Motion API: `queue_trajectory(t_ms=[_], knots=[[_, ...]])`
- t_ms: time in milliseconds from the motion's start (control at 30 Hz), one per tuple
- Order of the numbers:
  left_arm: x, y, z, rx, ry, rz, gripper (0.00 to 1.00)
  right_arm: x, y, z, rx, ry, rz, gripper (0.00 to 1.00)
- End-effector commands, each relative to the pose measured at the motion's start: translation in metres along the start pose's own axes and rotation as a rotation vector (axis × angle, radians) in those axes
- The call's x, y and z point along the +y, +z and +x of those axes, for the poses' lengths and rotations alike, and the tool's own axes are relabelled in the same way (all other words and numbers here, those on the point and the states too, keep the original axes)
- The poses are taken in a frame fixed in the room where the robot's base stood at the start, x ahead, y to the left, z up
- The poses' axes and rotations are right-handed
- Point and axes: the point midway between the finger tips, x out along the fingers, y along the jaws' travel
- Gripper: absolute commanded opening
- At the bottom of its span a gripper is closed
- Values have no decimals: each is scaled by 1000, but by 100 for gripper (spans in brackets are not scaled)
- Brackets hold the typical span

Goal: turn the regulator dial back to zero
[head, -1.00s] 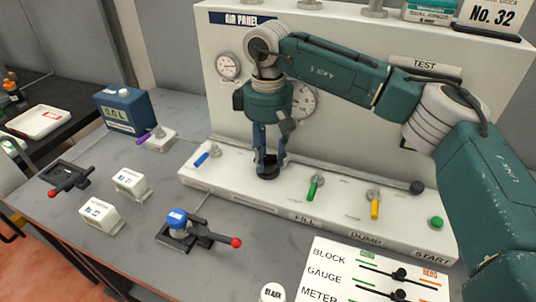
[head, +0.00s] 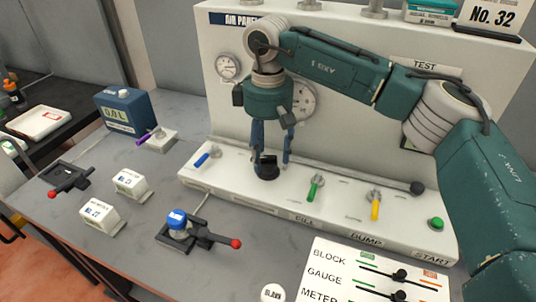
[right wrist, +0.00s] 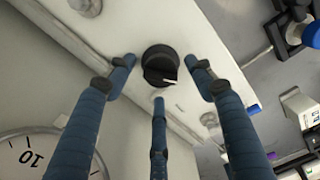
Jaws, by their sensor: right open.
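The regulator dial, a round black knob (head: 267,172), sits on the white sloped ledge (head: 340,220) of the air panel. In the right wrist view the dial (right wrist: 160,62) shows a raised grip bar and a white pointer mark toward the picture's right. My right gripper (head: 272,158) points down just above the dial. Its blue fingers are spread around the dial and look apart from it, with nothing held; they also show in the right wrist view (right wrist: 162,77). The dial's scale cannot be read. My left gripper is not in view.
A blue lever (head: 203,159), a green lever (head: 315,188) and a yellow lever (head: 375,203) stand along the ledge. A green button (head: 436,223) is at its right end. Gauges (head: 228,66) sit on the upright panel behind.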

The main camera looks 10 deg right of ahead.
Motion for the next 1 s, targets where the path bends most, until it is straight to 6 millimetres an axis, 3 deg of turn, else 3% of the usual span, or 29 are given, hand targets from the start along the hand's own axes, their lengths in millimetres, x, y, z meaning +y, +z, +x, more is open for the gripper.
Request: queue_trajectory(t_ms=[200, 400, 833, 1000], knots=[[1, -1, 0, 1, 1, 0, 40, 0, -1, -39, 4, 2, 0, 54], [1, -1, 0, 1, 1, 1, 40, 0, 0, -60, 3, -1, 5, 54], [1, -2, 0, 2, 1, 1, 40, 1, 1, -64, 2, -1, 20, 54], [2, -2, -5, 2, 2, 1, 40, 4, 2, -68, 2, -2, 211, 54]])
